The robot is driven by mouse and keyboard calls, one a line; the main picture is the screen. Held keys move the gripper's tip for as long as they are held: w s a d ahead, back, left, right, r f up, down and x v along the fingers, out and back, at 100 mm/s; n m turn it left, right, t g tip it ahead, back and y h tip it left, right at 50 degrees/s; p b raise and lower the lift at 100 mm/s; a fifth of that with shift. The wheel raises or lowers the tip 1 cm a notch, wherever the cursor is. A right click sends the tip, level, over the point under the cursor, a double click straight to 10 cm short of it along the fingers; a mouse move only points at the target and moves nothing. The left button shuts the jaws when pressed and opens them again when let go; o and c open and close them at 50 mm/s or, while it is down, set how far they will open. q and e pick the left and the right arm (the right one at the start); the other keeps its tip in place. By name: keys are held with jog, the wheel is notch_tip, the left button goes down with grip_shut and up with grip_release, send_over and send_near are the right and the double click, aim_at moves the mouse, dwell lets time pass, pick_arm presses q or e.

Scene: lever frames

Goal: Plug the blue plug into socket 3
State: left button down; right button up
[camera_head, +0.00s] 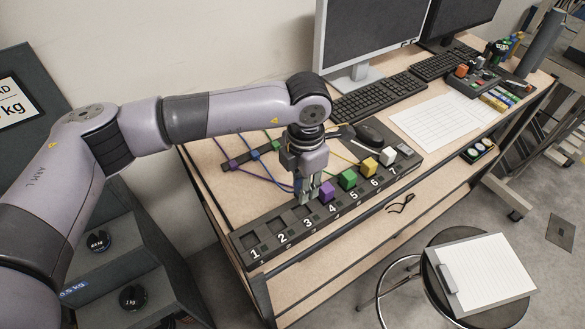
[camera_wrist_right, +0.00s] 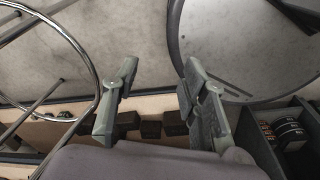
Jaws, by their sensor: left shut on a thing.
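The dark socket strip (camera_head: 262,232) lies along the table's front edge, numbered 1 to 7. Sockets 1 and 2 are empty. A purple plug (camera_head: 327,191) sits in socket 4, a green plug (camera_head: 348,179) in 5, a yellow one (camera_head: 370,166) in 6, a white one (camera_head: 388,155) in 7. My left gripper (camera_head: 306,196) points down, shut on the blue plug, over the area of socket 3. The fingers hide most of the plug; I cannot tell whether it is seated. A blue cable runs to it. My right gripper (camera_wrist_right: 158,100) is open and empty in the right wrist view.
A cable rail (camera_head: 240,160) lies behind the strip with loose coloured cables. A black mouse (camera_head: 370,134), a keyboard (camera_head: 380,97) and a paper sheet (camera_head: 440,121) are further right. A stool with a clipboard (camera_head: 482,273) stands in front of the table.

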pick_arm(q)
jog(key=shift+w+a+f, duration=0.1)
jog(key=shift+a+f, duration=0.05)
jog(key=shift+f, duration=0.8)
jog(key=shift+f+b, duration=0.45)
jog(key=shift+f, duration=0.35)
jog(key=shift+f+b, duration=1)
pick_arm(e)
jog(key=shift+s+a+f, duration=0.1)
jog(key=shift+a+f, duration=0.3)
jog(key=shift+f, duration=0.4)
jog(key=shift+s+a+f, duration=0.1)
jog(key=shift+a+f, duration=0.25)
jog(key=shift+f, duration=0.4)
pick_arm(q)
jog(key=shift+b, duration=0.85)
pick_arm(e)
jog(key=shift+w+a+f, duration=0.1)
jog(key=shift+a+f, duration=0.05)
jog(key=shift+f, duration=0.65)
pick_arm(q)
jog(key=shift+f+b, duration=0.35)
jog(key=shift+b, duration=0.3)
pick_arm(e)
jog(key=shift+f, duration=0.65)
pick_arm(q)
jog(key=shift+f+b, duration=0.5)
jog(key=shift+b, duration=0.65)
pick_arm(e)
jog(key=shift+f, duration=1.2)
